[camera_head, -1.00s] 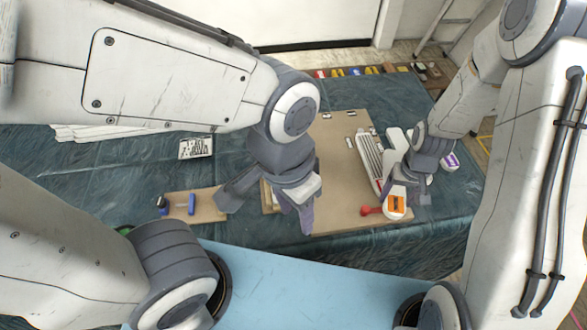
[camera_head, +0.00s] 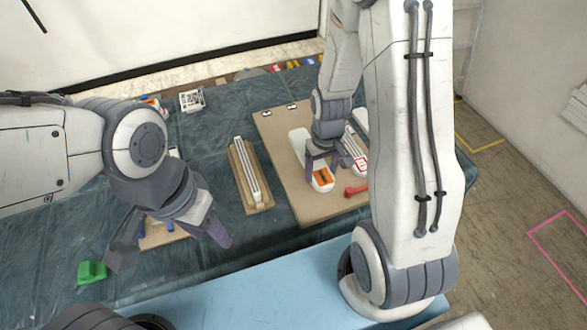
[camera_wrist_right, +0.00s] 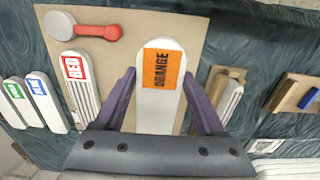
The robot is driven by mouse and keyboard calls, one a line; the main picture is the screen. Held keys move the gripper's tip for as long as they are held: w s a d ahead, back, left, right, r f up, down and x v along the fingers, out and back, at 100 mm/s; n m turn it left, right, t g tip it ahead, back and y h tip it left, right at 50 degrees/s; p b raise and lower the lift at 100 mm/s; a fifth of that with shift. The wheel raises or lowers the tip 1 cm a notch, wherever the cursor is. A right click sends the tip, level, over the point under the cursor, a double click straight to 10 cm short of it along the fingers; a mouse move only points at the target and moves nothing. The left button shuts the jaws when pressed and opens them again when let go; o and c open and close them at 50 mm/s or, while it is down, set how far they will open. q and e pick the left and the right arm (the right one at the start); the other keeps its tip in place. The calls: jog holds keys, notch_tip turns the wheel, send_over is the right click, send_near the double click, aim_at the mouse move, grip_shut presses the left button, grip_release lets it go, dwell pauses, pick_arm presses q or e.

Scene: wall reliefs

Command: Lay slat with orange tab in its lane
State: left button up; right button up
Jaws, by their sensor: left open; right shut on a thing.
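The white slat with the orange tab (camera_head: 297,141) is over the brown board (camera_head: 272,125), to the left of the striped lane piece with the red tab (camera_head: 360,162). My right gripper (camera_head: 322,168) is shut on this slat near its tab end. In the right wrist view the slat (camera_wrist_right: 158,110) stands between the two fingers, its orange label facing the camera. I cannot tell whether it touches the board. My left gripper (camera_head: 172,246) is open and empty, left of the board.
A red-handled tool (camera_head: 355,190) lies on the board's near edge. A narrow wooden block with a white ribbed piece (camera_head: 247,170) stands left of the board. A green object (camera_head: 92,272) lies near my left gripper. In the right wrist view, green and blue tabbed slats (camera_wrist_right: 25,100) lie left of the board.

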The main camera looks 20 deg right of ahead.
jog(key=p, duration=0.2)
send_over(298, 179)
notch_tip(298, 179, down, 5)
jog(key=shift+w, duration=0.1)
notch_tip(298, 179, down, 3)
jog(key=shift+f+p, duration=0.1)
jog(key=shift+p, duration=0.3)
jog(key=shift+f, duration=0.4)
jog(key=o, duration=1.5)
jog(key=shift+f, duration=0.15)
